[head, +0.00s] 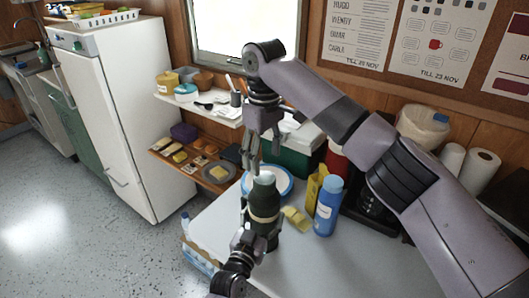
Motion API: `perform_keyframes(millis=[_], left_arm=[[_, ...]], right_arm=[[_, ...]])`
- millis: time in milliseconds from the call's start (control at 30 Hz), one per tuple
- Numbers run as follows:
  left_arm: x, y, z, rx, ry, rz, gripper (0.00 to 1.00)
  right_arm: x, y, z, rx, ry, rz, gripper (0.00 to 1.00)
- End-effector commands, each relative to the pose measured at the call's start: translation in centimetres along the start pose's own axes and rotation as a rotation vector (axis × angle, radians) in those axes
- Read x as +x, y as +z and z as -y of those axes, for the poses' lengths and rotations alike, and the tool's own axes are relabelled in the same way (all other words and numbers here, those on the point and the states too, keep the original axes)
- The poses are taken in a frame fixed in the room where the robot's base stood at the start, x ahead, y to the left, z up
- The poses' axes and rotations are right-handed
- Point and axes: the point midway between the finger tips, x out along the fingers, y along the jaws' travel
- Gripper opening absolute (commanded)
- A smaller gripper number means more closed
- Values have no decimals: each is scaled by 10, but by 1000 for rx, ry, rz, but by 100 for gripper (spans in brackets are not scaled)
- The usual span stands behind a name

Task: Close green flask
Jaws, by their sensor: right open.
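The green flask (264,199) stands upright near the table's front left, dark green with a pale band and a pale top. I cannot tell whether the pale top is a lid or the open mouth. My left gripper (259,224) reaches up from below, its fingers around the flask's lower body, hiding part of it. My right gripper (251,164) is open and points down just above and slightly left of the flask's top. I see nothing between its fingers.
A blue-rimmed plate (285,185) lies behind the flask. A yellow block (296,219), a blue bottle (327,207) and a yellow packet (312,186) stand close on its right. A green box (293,157) is behind. The table's front right (350,265) is clear.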

Motion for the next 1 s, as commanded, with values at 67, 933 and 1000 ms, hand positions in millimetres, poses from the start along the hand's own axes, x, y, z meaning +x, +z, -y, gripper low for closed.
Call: perform_keyframes(millis=[67, 933, 1000], left_arm=[[0, 1, 0, 0, 1, 2, 0], [0, 1, 0, 0, 1, 2, 0], [0, 1, 0, 0, 1, 2, 0]], right_arm=[[-2, 0, -1, -150, 1, 0, 60], [9, 1, -1, -517, -2, 3, 60], [20, 2, -1, -517, -3, 3, 60]])
